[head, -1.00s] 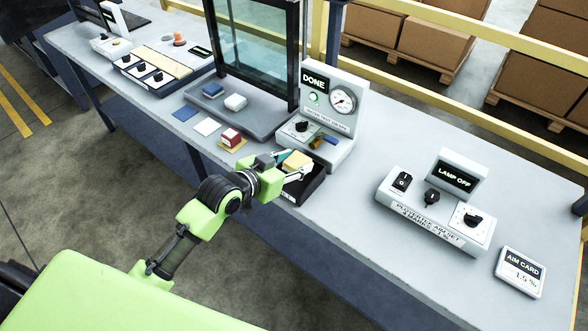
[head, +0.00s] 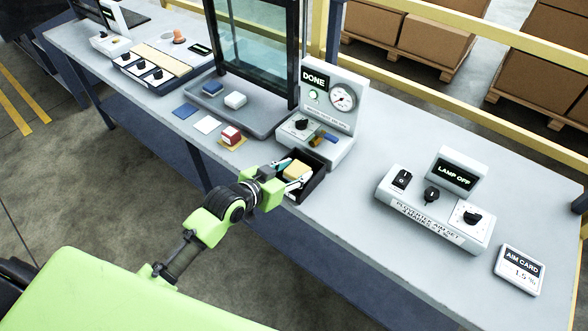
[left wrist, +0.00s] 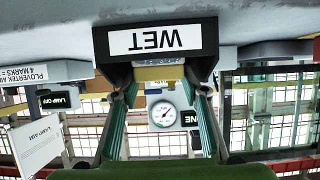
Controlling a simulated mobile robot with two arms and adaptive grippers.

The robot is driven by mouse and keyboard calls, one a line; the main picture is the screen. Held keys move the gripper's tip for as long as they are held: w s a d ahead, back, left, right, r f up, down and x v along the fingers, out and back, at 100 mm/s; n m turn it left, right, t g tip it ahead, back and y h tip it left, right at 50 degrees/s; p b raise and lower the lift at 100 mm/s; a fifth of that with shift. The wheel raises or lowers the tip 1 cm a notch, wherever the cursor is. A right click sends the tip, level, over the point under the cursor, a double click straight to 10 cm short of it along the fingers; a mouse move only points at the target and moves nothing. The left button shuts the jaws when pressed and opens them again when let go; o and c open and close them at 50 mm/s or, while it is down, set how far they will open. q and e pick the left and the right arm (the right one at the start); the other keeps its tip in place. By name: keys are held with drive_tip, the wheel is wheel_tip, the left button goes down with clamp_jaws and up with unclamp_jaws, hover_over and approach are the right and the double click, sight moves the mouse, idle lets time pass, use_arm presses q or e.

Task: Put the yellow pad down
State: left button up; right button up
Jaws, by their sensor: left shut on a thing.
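The yellow pad (head: 297,171) is between the fingers of my left gripper (head: 292,178), which is shut on it. The pad shows over the opening of a small black box (head: 316,182) at the table's front edge. In the left wrist view, which is upside down, the pad (left wrist: 158,73) lies between the fingertips (left wrist: 164,88), close to the black box with its white WET label (left wrist: 155,39). I cannot tell whether the pad touches the box floor. My right gripper is not in view.
A grey gauge unit reading DONE (head: 330,115) stands just behind the box. A red and white block on a tan pad (head: 232,137), a white pad (head: 207,125) and a blue pad (head: 185,111) lie to the left. The lamp console (head: 435,205) is right; table between is clear.

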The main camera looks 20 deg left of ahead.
use_arm(q)
drive_tip(key=o, duration=0.8)
drive_tip(key=shift+o, duration=0.2)
drive_tip(key=shift+r, duration=0.3)
drive_tip(key=shift+r+p, duration=0.35)
drive_tip(key=shift+r, duration=0.2)
drive_tip(key=b+v, duration=0.1)
drive_tip(key=v, duration=1.1)
drive_tip(key=shift+f, duration=0.25)
